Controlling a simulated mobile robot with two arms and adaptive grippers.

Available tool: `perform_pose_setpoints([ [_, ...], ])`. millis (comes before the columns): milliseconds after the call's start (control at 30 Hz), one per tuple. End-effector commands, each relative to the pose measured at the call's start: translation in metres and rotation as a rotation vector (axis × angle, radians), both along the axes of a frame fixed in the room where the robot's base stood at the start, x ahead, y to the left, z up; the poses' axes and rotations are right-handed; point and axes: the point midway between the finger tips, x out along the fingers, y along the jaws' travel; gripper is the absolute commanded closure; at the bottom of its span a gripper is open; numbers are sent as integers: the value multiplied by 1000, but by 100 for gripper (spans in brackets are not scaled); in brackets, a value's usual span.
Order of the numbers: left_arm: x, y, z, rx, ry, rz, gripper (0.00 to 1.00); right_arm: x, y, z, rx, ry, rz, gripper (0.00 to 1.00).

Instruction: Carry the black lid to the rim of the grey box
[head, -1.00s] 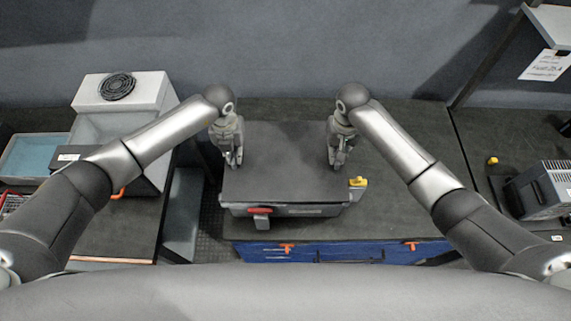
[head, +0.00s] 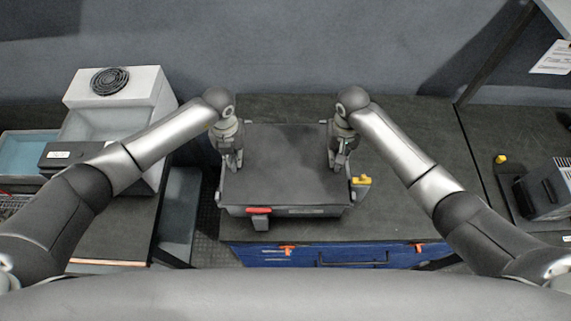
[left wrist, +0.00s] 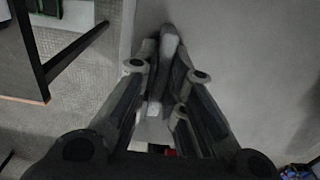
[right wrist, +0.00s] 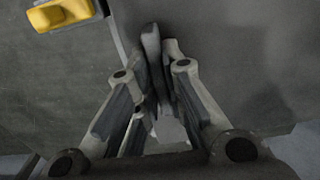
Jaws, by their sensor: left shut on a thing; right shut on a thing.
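The black lid (head: 285,165) is a flat dark panel in the middle of the head view, roughly level. My left gripper (head: 232,160) is shut on its left side and my right gripper (head: 340,160) on its right side. In both wrist views the fingers close on a narrow grey piece beside the lid's broad surface, seen in the left wrist view (left wrist: 240,70) and right wrist view (right wrist: 235,60). A grey box front (head: 300,211) with a red latch (head: 259,210) and a yellow latch (head: 361,181) shows under the lid. Any gap between them is hidden.
A dark bench top (head: 400,130) with blue drawers (head: 340,256) lies below and behind. A pale cabinet with a fan (head: 110,81) stands at left, beyond a floor gap. A dark device (head: 545,190) and a small yellow piece (head: 500,159) are at right.

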Motion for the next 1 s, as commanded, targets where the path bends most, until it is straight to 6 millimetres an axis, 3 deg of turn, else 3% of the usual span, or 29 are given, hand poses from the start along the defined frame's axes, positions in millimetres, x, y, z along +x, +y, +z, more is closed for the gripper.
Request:
perform_pose_setpoints([
  [100,0,0,-9,0,-1,1,100,0,0,-9,-1,-1,0,100],
  [133,0,0,-6,1,0,1,86,0,0,-6,-1,0,0,86],
  [267,0,0,-5,1,0,1,69,0,0,-5,-1,0,0,69],
  [667,1,0,0,0,-1,0,68,0,0,-5,0,0,0,68],
  [767,1,0,13,-1,-3,-1,68,0,0,-5,0,0,0,68],
  [1000,2,0,64,0,-5,-1,68,0,0,-5,0,0,0,68],
])
